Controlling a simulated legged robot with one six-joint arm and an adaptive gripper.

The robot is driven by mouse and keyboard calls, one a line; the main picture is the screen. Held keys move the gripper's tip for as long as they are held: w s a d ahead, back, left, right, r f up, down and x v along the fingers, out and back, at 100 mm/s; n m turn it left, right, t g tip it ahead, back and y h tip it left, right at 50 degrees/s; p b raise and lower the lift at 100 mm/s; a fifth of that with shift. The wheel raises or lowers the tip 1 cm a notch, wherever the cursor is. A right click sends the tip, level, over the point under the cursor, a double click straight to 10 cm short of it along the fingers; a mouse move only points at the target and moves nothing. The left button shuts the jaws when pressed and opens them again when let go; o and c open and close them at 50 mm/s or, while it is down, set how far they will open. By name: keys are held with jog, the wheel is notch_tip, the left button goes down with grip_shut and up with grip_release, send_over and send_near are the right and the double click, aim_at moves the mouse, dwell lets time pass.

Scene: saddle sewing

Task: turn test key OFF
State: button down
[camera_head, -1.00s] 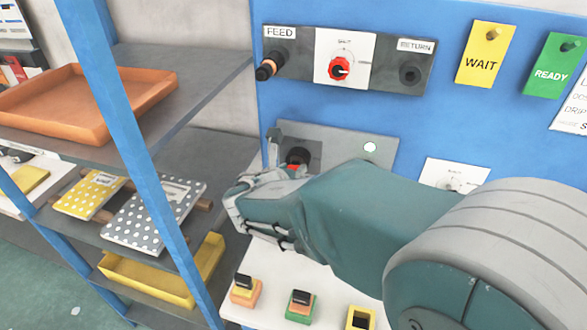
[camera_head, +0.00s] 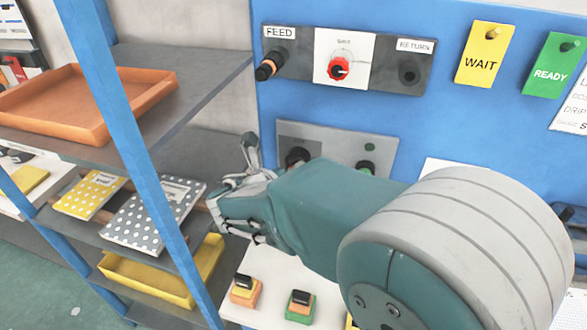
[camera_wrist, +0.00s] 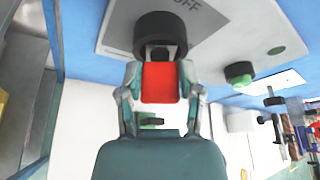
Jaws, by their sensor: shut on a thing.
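A red block-shaped key (camera_wrist: 160,82) sits between the two fingers of my gripper (camera_wrist: 160,76) in the wrist view, and the gripper is shut on it. Just beyond it is a round black socket (camera_wrist: 168,32) on a grey panel, partly covering the letters of an OFF label (camera_wrist: 203,12). I cannot tell how far the key sits in the socket. In the head view my gripper (camera_head: 240,172) is at the left of the lower grey panel (camera_head: 330,142), beside the black socket (camera_head: 298,156); the red key is hidden there.
A dark green lamp (camera_head: 370,147) and a green-ended black knob (camera_head: 365,167) are right of the socket. Above are the FEED panel (camera_head: 279,32) and a red dial (camera_head: 338,69).

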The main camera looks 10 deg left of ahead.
jog(key=shift+a, duration=0.1)
jog(key=shift+n+h, duration=0.6)
jog(key=shift+n, duration=0.5)
jog(key=shift+w+a+f+n+t+h, duration=0.1)
jog(key=shift+n+t+h, duration=0.45)
jog(key=shift+n, duration=0.65)
jog(key=shift+f+n+t+h, duration=0.1)
jog(key=shift+n+t+h, duration=0.15)
jog(key=shift+n+h, duration=0.65)
jog(key=shift+n+y, duration=0.35)
jog(key=shift+n, duration=0.05)
